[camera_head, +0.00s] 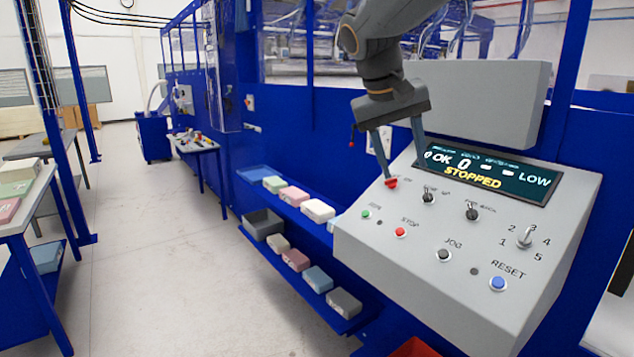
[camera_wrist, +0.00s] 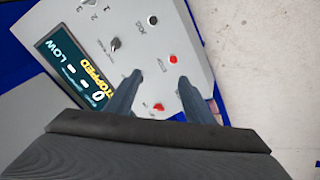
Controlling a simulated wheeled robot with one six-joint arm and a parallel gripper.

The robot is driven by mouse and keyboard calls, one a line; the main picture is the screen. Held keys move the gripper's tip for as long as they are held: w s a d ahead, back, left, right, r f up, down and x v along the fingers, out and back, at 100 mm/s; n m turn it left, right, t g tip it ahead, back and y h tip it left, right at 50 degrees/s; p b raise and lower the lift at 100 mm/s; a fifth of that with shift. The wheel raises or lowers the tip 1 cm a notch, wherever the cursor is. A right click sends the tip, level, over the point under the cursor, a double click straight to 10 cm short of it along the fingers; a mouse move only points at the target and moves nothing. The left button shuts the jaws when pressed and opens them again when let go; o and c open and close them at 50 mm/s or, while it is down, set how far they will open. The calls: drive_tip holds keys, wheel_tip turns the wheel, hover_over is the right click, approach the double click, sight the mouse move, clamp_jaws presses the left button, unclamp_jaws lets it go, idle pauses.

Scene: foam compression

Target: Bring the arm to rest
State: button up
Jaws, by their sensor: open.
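My gripper (camera_head: 404,170) is open and empty over the upper left of the grey control panel (camera_head: 390,255), its fingers pointing down. In the head view the left fingertip overlaps a red knob (camera_head: 391,183); I cannot tell whether they touch. In the wrist view the two fingers (camera_wrist: 160,79) stand apart, with the red knob (camera_wrist: 158,107) showing between them. The panel display (camera_head: 488,171) reads OK, 0, LOW and STOPPED. It also shows in the wrist view (camera_wrist: 72,58).
The panel carries a red STOP button (camera_head: 400,232), a blue RESET button (camera_head: 498,283), black switches and a rotary selector (camera_head: 525,237). A blue shelf (camera_head: 345,322) with several foam blocks stands left of it. The floor (camera_head: 170,270) further left is clear.

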drive_tip(key=s+d+f+g+y+b, duration=0.1)
drive_tip(key=s+f+b, duration=0.2)
drive_tip(key=f, duration=0.9)
drive_tip(key=s+f+g+y+b, duration=0.1)
drive_tip(key=s+f+b, duration=0.2)
drive_tip(key=s+f, duration=0.6)
drive_tip(key=s+d+f+y+b, duration=0.1)
drive_tip(key=s+f+b, duration=0.3)
drive_tip(key=f, duration=1.3)
drive_tip(key=shift+s+d+g+y, duration=0.3)
drive_tip(key=shift+s+g+y, duration=0.15)
drive_tip(key=shift+s, duration=0.85)
